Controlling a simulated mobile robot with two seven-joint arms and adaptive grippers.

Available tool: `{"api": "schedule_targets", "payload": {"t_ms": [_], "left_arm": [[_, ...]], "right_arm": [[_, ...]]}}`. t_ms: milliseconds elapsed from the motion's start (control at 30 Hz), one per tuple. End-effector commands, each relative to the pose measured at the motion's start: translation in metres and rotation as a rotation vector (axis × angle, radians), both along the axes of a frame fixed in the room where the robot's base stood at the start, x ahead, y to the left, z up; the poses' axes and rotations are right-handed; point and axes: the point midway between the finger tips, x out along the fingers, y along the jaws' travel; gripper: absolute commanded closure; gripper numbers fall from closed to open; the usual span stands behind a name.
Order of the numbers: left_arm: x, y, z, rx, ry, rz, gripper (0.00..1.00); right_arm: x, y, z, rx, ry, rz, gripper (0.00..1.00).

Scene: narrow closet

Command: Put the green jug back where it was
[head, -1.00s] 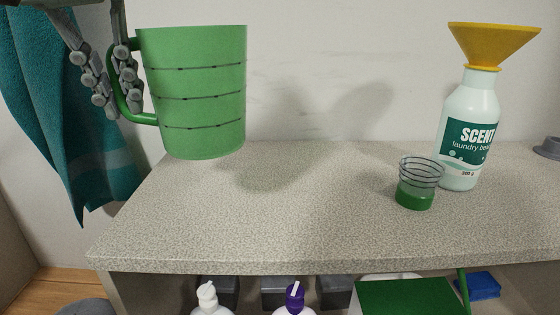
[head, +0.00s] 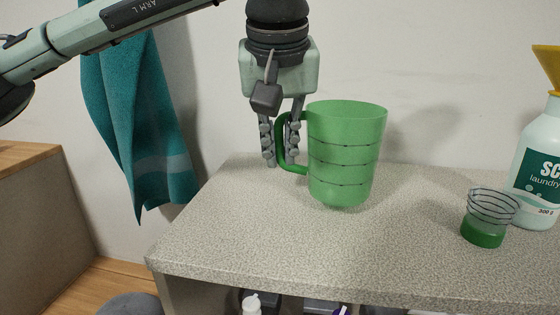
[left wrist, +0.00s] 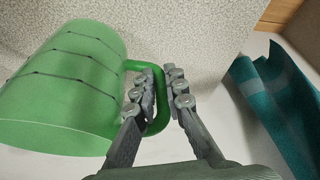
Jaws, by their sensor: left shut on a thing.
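The green jug (head: 345,155) has dark ring lines and a handle on its left side. It is upright in the head view, over the left part of the speckled counter (head: 240,235). My left gripper (head: 279,160) points down and is shut on the jug's handle. The left wrist view shows the handle between the fingers (left wrist: 160,100) and the jug body (left wrist: 65,85) to the left. I cannot tell whether the jug's base touches the counter or is slightly above it. My right gripper is not in view.
A small cup with green liquid (head: 487,218) and a white laundry bottle (head: 540,170) with a yellow funnel (head: 549,65) stand at the right. A teal towel (head: 135,110) hangs at the left. Bottles (head: 251,304) sit below the counter. The counter's front left is clear.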

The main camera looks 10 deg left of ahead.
Motion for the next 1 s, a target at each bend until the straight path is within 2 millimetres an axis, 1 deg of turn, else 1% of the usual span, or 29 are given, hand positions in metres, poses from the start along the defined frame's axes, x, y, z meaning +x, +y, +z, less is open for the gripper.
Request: {"api": "schedule_targets", "payload": {"t_ms": [33, 133, 467, 567, 600, 733, 1000], "left_arm": [[0.0, 0.0, -0.009, 0.0, 0.003, -0.001, 1.0], [0.0, 0.0, -0.021, 0.0, 0.0, -0.001, 1.0], [0.0, 0.0, -0.025, -0.002, -0.001, -0.001, 1.0], [0.0, 0.0, -0.026, -0.001, 0.0, 0.0, 1.0], [0.0, 0.0, -0.026, -0.001, 0.001, -0.001, 0.86], [0.0, 0.0, -0.025, -0.001, 0.001, -0.001, 0.69], [0.0, 0.0, -0.025, -0.001, 0.0, -0.001, 0.69]], "right_arm": [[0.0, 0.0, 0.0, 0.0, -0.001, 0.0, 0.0], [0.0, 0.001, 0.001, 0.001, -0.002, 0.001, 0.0], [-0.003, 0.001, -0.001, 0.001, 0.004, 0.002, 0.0], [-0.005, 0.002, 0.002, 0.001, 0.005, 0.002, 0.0], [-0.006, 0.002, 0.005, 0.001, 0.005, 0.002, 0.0], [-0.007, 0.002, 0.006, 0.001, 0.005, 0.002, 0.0], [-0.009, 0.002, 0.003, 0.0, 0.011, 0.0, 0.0]]}}
